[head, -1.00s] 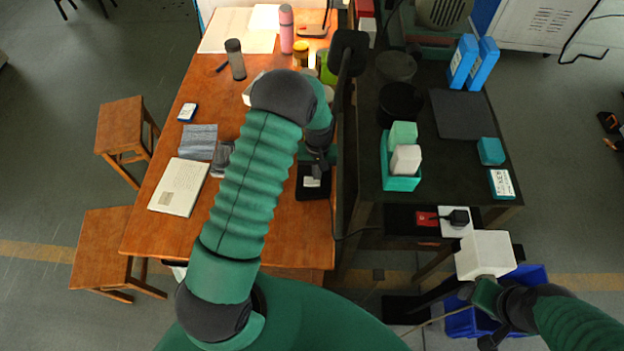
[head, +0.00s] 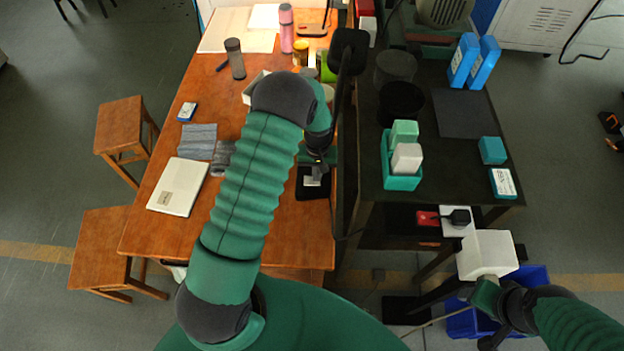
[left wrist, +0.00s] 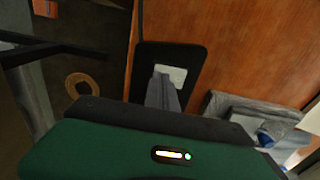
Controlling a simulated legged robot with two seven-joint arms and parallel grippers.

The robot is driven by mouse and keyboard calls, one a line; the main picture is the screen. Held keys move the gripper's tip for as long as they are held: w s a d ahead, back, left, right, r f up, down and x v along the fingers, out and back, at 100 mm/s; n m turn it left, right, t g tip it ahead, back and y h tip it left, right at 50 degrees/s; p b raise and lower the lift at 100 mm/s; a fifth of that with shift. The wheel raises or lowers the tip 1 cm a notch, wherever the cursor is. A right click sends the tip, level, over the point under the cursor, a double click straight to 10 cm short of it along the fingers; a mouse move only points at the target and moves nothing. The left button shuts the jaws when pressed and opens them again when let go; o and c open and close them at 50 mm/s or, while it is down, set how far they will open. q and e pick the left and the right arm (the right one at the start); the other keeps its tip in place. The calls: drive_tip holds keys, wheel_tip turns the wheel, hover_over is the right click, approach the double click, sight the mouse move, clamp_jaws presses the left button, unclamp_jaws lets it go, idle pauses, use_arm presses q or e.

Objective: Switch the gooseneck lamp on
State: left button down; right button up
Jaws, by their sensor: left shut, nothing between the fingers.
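The gooseneck lamp has a black base (head: 322,193) on the wooden desk near its right edge, and a black head (head: 348,45) on a dark neck above. A pale switch plate (head: 312,176) lies on the base; it also shows in the left wrist view (left wrist: 176,75). My left gripper (head: 317,170) is shut and empty, pointing down over the base. In the left wrist view its grey fingers (left wrist: 162,78) overlap the plate; I cannot tell whether they touch it. My right gripper (head: 484,290) is at the lower right, behind a white block (head: 487,254) that hides its fingertips.
A dark workbench (head: 460,175) stands right of the desk (head: 255,235), bearing a teal tray (head: 402,183) and blue boxes. Stools stand left.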

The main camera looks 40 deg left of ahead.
use_arm(q)
drive_tip(key=shift+f, duration=0.25)
drive_tip(key=shift+r, duration=0.15)
wheel_tip(320, 180, up, 7)
drive_tip(key=p, duration=0.5)
idle(0.4)
